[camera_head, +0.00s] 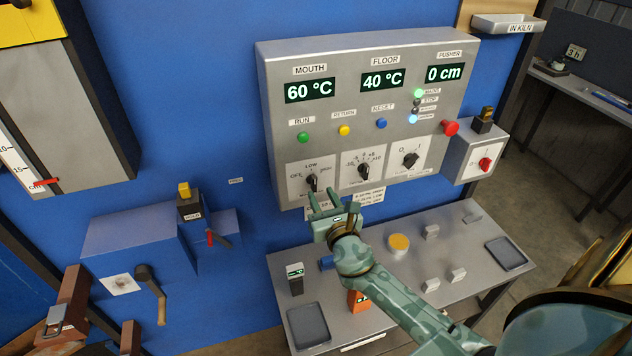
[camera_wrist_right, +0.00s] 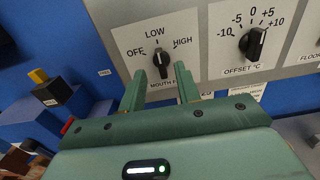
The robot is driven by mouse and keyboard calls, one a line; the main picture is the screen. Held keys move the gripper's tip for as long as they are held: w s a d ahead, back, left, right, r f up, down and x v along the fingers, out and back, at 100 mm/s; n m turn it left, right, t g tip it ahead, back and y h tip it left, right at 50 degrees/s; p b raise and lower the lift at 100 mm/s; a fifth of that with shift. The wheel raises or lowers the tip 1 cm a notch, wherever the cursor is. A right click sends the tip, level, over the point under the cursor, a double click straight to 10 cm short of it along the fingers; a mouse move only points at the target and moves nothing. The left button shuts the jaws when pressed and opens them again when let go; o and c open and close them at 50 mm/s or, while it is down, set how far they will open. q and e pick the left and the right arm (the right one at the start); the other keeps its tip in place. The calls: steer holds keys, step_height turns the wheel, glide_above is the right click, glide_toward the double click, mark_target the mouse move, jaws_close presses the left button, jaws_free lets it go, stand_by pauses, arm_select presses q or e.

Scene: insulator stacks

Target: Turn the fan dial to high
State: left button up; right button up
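The fan dial (camera_head: 311,182) is a black knob on a white plate at the lower left of the grey control panel (camera_head: 290,110). In the right wrist view the dial (camera_wrist_right: 160,62) has OFF, LOW and HIGH marks, and its knob stands nearly upright, toward LOW. The label below it is partly hidden by my gripper; "MOUTH F" shows. My right gripper (camera_head: 322,194) is open and empty, just below the dial. In the right wrist view its two fingers (camera_wrist_right: 159,72) stand apart on either side of the knob's lower end; contact cannot be told. My left gripper is not in view.
An offset dial (camera_head: 364,170) and another black dial (camera_head: 410,159) sit to the right on the panel. Buttons and a red knob (camera_head: 450,128) are above and right. Below is a grey table (camera_head: 440,225) with several small items.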

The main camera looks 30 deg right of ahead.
mark_target(315, 182)
steer(key=x, duration=0.5)
steer(key=shift+w, duration=0.15)
steer(key=shift+c, duration=0.3)
jaws_close()
